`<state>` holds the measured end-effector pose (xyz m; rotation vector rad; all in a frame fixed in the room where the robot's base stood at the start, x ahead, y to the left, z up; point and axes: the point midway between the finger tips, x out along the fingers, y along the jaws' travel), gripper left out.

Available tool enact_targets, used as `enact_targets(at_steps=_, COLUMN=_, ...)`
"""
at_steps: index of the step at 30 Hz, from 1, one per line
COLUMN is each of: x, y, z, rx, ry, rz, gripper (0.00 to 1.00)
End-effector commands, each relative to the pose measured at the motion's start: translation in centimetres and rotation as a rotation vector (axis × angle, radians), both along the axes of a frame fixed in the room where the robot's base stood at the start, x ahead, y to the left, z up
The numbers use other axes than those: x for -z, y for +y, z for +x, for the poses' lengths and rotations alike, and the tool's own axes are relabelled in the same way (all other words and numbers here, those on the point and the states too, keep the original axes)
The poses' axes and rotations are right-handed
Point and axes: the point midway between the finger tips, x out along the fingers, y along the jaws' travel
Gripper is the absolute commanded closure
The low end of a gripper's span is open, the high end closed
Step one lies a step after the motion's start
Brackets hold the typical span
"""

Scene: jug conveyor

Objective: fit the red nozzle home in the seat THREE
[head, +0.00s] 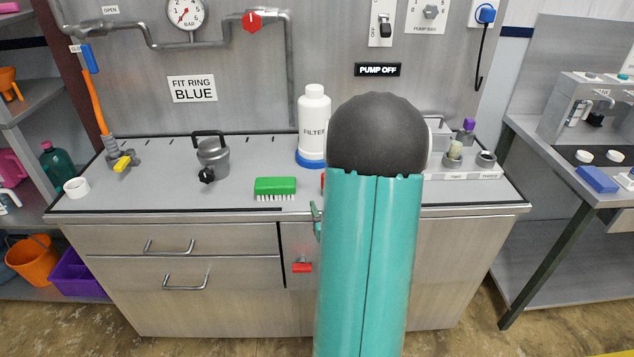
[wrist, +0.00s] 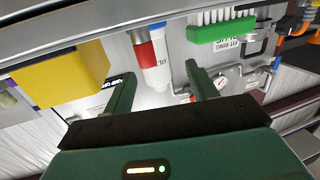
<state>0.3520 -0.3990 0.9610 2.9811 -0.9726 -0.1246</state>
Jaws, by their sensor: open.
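A red piece (wrist: 150,54), possibly the red nozzle, shows in the wrist view in front of the white filter bottle (wrist: 157,76). In the head view only a sliver of red (head: 323,180) shows beside my arm; the rest is hidden. My gripper (wrist: 157,82) is open, with nothing held between its fingers; the red piece is beyond the fingertips. In the head view my arm hides most of the gripper. The seat rack (head: 434,173) is at the counter's right. Its rightmost seat (head: 486,157), apparently THREE though its label is small, looks empty.
A yellow block (wrist: 60,78) is close to my left finger in the wrist view. On the counter are a green brush (head: 275,186), a grey kettle-like jug (head: 212,157) and the filter bottle (head: 314,118). A purple-topped piece (head: 467,129) stands by the rack.

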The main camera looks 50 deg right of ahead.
Motion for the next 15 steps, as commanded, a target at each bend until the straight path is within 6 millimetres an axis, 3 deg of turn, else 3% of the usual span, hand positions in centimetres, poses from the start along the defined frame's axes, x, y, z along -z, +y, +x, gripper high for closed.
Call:
enact_targets(at_steps=3, x=0.8, y=-1.1, z=-1.9, rx=0.024, ry=-0.056, rz=-0.014, gripper=0.42)
enact_targets(at_steps=6, x=0.9, y=-1.5, z=-2.0, rx=0.027, ry=-0.076, rz=-0.021, gripper=0.42)
enact_targets(at_steps=15, x=0.8, y=-4.6, z=2.3, rx=0.023, ry=-0.079, rz=-0.023, gripper=0.42)
